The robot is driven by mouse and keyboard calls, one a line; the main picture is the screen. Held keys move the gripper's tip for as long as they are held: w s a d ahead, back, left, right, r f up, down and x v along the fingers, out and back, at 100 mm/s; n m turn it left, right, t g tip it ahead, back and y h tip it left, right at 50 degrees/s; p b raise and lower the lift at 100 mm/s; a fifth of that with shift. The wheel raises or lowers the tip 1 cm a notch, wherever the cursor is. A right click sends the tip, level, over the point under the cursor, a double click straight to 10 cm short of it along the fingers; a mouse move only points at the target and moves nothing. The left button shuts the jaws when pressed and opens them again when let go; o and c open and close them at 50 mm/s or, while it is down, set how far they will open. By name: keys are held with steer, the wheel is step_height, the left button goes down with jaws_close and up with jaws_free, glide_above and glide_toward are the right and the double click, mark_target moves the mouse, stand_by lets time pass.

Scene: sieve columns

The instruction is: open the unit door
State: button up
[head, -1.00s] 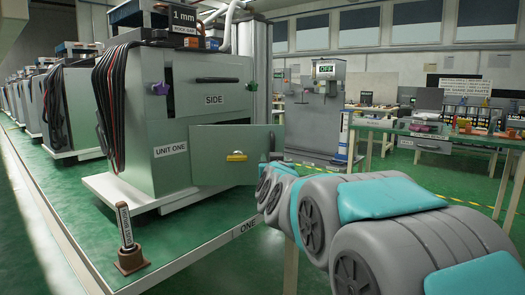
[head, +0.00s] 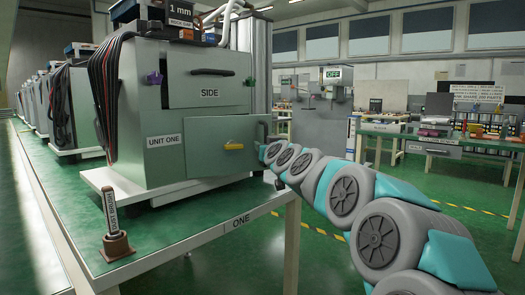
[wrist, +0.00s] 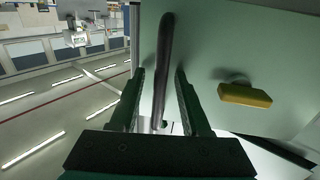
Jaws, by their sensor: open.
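The unit door (head: 208,150) is a pale green panel low on the front of UNIT ONE (head: 150,110). It stands ajar, its right edge reaching past the unit's right side. A yellow latch (head: 234,146) is on its face; it also shows in the wrist view (wrist: 245,93). In the wrist view, a dark bar handle (wrist: 164,60) runs along the door near its edge. My gripper (wrist: 160,75) is open, one finger on each side of the bar. I cannot tell whether either finger touches it.
A short labelled post in a brown holder (head: 116,245) stands on the green bench (head: 190,225) in front of the unit. A grey machine marked OFF (head: 322,115) stands behind.

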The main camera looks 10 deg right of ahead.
steer(key=shift+w+a+f+n+y+b, duration=0.1)
steer(key=shift+w+f+n+y+b, duration=0.1)
steer(key=shift+w+n+y+b, duration=0.6)
steer(key=shift+w+r+y, duration=0.15)
steer(key=shift+w+y, duration=0.25)
steer(key=shift+w, duration=0.45)
